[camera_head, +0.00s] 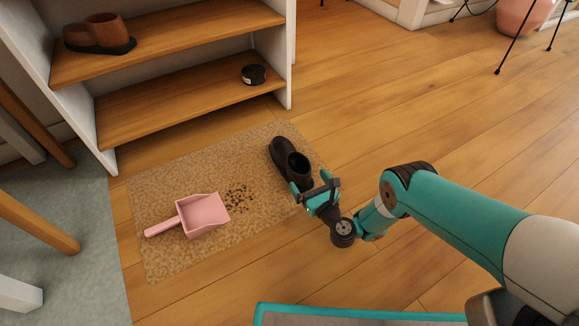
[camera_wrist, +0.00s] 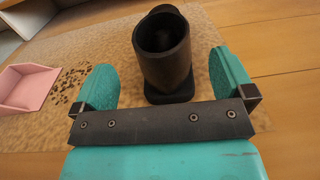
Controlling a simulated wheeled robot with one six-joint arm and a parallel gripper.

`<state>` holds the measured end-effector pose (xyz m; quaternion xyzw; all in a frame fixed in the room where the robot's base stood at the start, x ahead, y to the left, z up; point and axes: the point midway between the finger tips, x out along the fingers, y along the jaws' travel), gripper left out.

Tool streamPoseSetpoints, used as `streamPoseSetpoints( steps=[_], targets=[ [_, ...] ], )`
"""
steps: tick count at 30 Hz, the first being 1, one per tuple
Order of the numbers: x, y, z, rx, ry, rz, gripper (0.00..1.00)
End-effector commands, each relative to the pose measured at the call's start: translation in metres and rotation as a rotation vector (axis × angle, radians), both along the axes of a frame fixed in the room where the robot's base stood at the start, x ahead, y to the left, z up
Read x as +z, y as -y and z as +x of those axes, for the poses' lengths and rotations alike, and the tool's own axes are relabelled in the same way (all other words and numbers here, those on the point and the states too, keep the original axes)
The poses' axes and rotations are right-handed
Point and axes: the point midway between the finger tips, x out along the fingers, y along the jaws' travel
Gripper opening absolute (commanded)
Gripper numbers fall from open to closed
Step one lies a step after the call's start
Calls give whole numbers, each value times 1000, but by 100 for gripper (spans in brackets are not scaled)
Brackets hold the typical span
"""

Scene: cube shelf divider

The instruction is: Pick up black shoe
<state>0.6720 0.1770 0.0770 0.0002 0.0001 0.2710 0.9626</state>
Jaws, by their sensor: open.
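The black shoe (camera_head: 288,159) stands upright on the tan mat (camera_head: 157,188), near the mat's right edge. In the wrist view the black shoe (camera_wrist: 165,62) is ahead, its heel end toward me and its opening facing up. My gripper (camera_head: 313,187) is at the shoe's heel end; in the wrist view its teal fingers (camera_wrist: 165,80) are spread wide. The shoe's heel lies between the two fingers, with a gap on each side, and nothing is gripped. The toe is mostly hidden behind the shoe's collar in the wrist view.
A pink dustpan (camera_head: 203,214) and dark crumbs (camera_head: 238,197) lie on the mat left of the shoe. A shelf (camera_head: 190,98) behind holds a brown shoe (camera_head: 99,34) and a small black round item (camera_head: 253,75). The wooden floor (camera_head: 400,120) to the right is clear.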

Motion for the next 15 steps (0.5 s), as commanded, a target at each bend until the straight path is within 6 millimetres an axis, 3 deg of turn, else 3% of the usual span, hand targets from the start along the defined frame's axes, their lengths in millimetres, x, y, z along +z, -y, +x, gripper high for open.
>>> streamPoseSetpoints(
  steps=[5,15],
  targets=[
    [-3,-4,6,1,2,-1,100],
    [-7,-22,38,1,3,-1,100]
  ],
)
